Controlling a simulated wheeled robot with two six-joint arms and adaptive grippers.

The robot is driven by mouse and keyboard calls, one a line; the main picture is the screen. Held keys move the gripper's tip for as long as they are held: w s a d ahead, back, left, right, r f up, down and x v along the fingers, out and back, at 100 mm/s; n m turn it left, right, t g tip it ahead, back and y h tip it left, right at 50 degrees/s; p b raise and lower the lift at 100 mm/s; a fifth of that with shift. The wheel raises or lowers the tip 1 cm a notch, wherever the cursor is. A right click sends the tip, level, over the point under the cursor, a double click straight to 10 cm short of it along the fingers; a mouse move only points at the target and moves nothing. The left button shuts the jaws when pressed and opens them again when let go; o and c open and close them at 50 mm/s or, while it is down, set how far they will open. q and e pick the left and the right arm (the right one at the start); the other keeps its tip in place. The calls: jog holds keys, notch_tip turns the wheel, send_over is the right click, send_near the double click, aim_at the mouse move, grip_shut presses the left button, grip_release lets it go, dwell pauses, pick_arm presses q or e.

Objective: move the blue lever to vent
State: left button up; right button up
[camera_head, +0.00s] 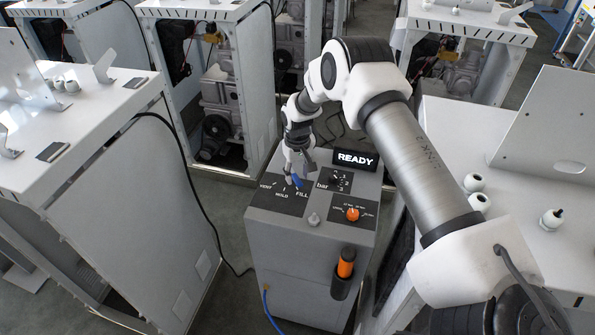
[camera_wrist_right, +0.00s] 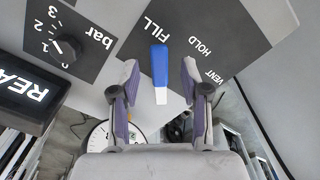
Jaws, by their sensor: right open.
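The blue lever (camera_head: 297,182) is on the top panel of the grey dispenser cabinet, its blue end towards the FILL label (camera_head: 302,195). The HOLD label (camera_head: 282,195) and the VENT label (camera_head: 265,187) lie to its left. In the right wrist view the blue lever (camera_wrist_right: 159,66) shows between the two fingers of my right gripper (camera_wrist_right: 159,77), with a gap on each side. The right gripper (camera_head: 298,168) is open over the lever; in the head view it partly hides the lever's far end. My left gripper is not in view.
A READY display (camera_head: 356,159), a black bar knob (camera_head: 336,178) and an orange knob (camera_head: 352,214) sit right of the lever. An orange-handled item (camera_head: 346,262) is in a holder on the cabinet's front. White cabinets stand left, right and behind.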

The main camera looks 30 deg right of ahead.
jog(key=shift+w+d+f, duration=0.15)
jog(key=shift+w+f, duration=0.1)
jog(key=shift+f, duration=0.25)
jog(key=shift+w+d+f, duration=0.15)
jog(key=shift+w+f, duration=0.05)
jog(key=shift+f, duration=0.3)
jog(key=shift+s+a+r, duration=0.2)
jog(key=shift+s+r, duration=0.05)
jog(key=shift+r, duration=0.05)
jog(key=shift+c, duration=0.4)
jog(key=shift+s+a+r, duration=0.1)
jog(key=shift+s+r, duration=0.05)
jog(key=c, duration=0.5)
grip_shut()
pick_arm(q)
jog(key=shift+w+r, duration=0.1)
